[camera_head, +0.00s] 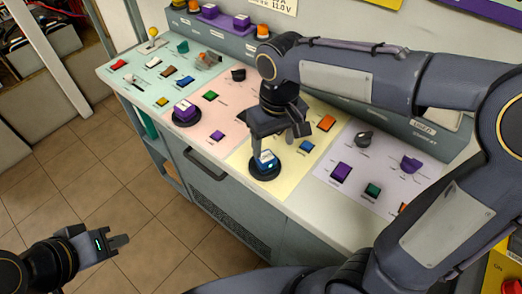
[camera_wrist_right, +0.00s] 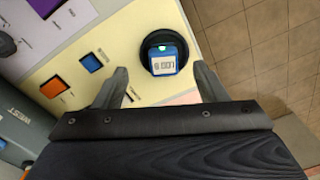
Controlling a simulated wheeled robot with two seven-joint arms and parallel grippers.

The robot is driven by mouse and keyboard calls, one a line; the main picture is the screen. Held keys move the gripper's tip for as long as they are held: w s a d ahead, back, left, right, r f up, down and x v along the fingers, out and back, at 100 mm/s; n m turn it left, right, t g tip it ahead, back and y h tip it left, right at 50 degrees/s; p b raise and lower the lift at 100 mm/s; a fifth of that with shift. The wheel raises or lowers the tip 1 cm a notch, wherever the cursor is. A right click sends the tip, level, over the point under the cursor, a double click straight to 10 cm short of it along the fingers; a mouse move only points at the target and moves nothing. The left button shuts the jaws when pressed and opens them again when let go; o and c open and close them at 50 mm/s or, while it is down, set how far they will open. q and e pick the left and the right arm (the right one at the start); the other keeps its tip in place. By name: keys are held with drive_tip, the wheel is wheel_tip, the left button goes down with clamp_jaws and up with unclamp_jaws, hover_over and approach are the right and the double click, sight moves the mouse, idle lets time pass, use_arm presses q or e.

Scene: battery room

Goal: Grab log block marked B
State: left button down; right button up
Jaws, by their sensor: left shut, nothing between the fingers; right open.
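A blue block (camera_head: 265,160) with a white label sits on a round black base (camera_head: 265,173) on the yellow panel section. In the right wrist view the block (camera_wrist_right: 163,61) shows a green light and a label that looks like "LOG B" upside down. My right gripper (camera_head: 280,138) is open just above and beside the block. In its wrist view the fingertips (camera_wrist_right: 163,85) are spread to either side, short of the block, with nothing between them. My left gripper (camera_head: 122,240) is shut and empty, over the floor at lower left.
A purple block (camera_head: 185,106) with a white label sits on another black base on the pink section. Small coloured buttons, such as an orange one (camera_head: 327,123), and knobs dot the panel. A raised back ledge (camera_head: 235,43) bounds it. Tiled floor (camera_head: 95,170) is clear at left.

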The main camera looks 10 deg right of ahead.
sight(267, 158)
drive_tip(key=shift+w+a+f, duration=0.35)
drive_tip(key=shift+w+f, duration=0.1)
drive_tip(key=shift+w, duration=0.15)
drive_tip(key=shift+w+f, duration=0.1)
drive_tip(key=shift+f, duration=0.25)
wheel_tip(267, 158, down, 7)
drive_tip(key=shift+a+r, duration=0.15)
drive_tip(key=c, duration=1.2)
drive_tip(key=shift+o, duration=0.2)
